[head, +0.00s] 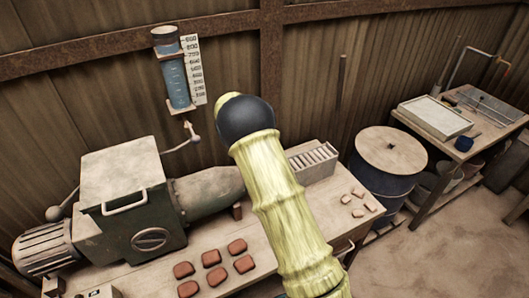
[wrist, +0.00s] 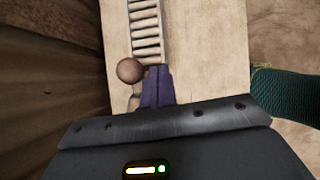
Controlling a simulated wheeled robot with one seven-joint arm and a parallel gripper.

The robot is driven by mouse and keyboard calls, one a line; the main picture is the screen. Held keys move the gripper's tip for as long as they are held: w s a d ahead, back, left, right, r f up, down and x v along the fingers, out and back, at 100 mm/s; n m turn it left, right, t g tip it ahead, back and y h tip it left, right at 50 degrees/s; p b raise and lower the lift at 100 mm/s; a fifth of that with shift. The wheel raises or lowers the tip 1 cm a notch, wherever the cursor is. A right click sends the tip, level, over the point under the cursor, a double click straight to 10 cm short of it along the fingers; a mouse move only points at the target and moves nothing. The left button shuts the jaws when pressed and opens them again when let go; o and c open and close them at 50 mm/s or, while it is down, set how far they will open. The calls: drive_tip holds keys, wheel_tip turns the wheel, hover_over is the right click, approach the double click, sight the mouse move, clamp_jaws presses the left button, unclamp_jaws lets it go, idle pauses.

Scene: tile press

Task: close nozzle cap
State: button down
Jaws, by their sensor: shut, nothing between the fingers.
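The press machine (head: 158,238) has a green body and a pale top. Its tapered grey nozzle (head: 208,190) points right along the bench, and my arm hides what lies beyond its end in the head view. I cannot make out the nozzle cap there. In the wrist view my gripper (wrist: 156,72) shows as dark purple fingers, shut with nothing between them. A brown round knob (wrist: 131,70) is just left of the fingertips; I cannot tell whether they touch. A pale piece below the knob is partly hidden. My gripper is hidden in the head view.
A slotted rack (head: 313,162) stands on the bench (head: 225,278), and its slots (wrist: 146,30) show ahead of the fingers. Several red-brown tiles (head: 211,258) and small pale pieces (head: 358,198) lie on the bench. A lidded drum (head: 385,185) stands to the right.

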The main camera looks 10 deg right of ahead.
drive_tip(key=s+a+f+n+t+y+p, duration=0.1)
drive_tip(key=s+f+t+y, duration=0.15)
drive_tip(key=f+y, duration=0.35)
drive_tip(key=s+a+f+n+t+y+p, duration=0.1)
drive_tip(key=s+a+f+n+t+y, duration=0.15)
drive_tip(key=f, duration=0.55)
drive_tip(key=s+d+r+m+t+p, duration=0.1)
drive_tip(key=s+d+r+m+t, duration=0.2)
drive_tip(key=r, duration=0.4)
drive_tip(key=s+d+r+m+t+h+p, duration=0.1)
drive_tip(key=s+d+r+m+t, duration=0.2)
drive_tip(key=s+r+t, duration=0.3)
drive_tip(key=shift+s+r+t+p, duration=0.25)
drive_tip(key=shift+r+t+p, duration=0.1)
drive_tip(key=shift+r, duration=0.2)
drive_tip(key=w+a+f+p, duration=0.1)
drive_tip(key=w+p, duration=0.6)
drive_tip(key=w, duration=0.7)
